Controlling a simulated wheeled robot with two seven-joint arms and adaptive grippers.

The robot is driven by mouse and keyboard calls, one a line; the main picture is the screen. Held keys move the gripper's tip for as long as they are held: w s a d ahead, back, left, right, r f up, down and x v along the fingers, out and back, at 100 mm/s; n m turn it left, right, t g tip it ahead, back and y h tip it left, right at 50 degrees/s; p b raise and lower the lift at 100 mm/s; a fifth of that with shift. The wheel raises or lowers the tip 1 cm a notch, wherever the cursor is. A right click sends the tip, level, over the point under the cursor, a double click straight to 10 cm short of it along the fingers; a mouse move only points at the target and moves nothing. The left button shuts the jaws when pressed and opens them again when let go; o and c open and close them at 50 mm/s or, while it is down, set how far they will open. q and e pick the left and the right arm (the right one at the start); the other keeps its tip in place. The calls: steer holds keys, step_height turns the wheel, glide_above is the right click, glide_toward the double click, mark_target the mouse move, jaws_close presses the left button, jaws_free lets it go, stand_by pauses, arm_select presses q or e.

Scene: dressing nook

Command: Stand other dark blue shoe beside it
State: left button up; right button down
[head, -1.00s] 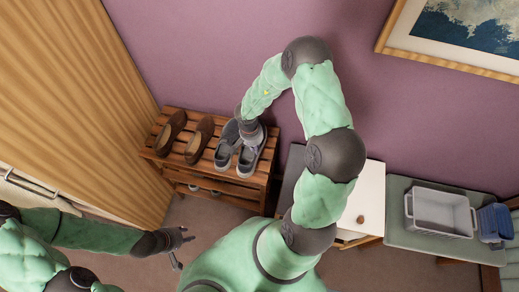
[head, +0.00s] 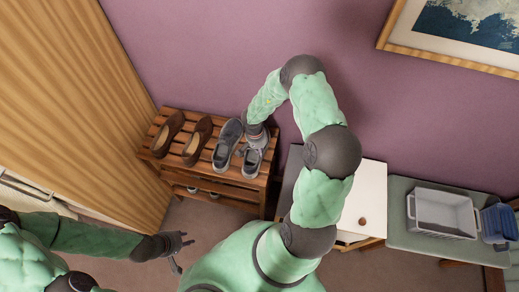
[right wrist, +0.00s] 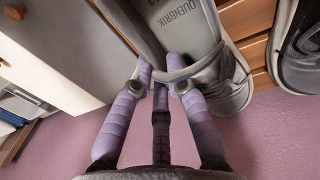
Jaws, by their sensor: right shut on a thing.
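Two grey-blue shoes stand side by side at the right end of the wooden rack's top (head: 205,148). The left shoe (head: 224,153) is clear of my grippers. Whether the held shoe touches the slats is unclear.
Two brown shoes (head: 168,133) (head: 197,141) stand on the rack's left part. More shoes (head: 203,191) show faintly on the lower shelf. A white cabinet (head: 367,198) is right of the rack. A grey bench (head: 405,238) holds a light tub (head: 440,213) and a blue basket (head: 498,222).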

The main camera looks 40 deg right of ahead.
steer(key=shift+f, duration=0.1)
steer(key=c, duration=1.2)
jaws_free()
step_height(320, 180, up, 12)
steer(key=w+p, duration=0.1)
steer(key=p, duration=0.2)
steer(key=s+a+f+n+t, duration=0.3)
steer(key=a+f+n, duration=0.2)
steer(key=a+f, duration=0.45)
steer(key=s+a+n+y, duration=0.1)
steer(key=s+a, duration=0.2)
steer(key=a, duration=0.2)
steer(key=s+a+n+g+y, duration=0.1)
steer(key=s+a+y, duration=0.1)
steer(key=s+a, duration=0.2)
steer(key=s+a+r+n+y, duration=0.1)
steer(key=s+a, duration=0.2)
steer(key=a, duration=0.3)
steer(key=shift+s+a+y, duration=0.25)
steer(key=shift+s+y, duration=0.1)
steer(key=shift+y, duration=0.05)
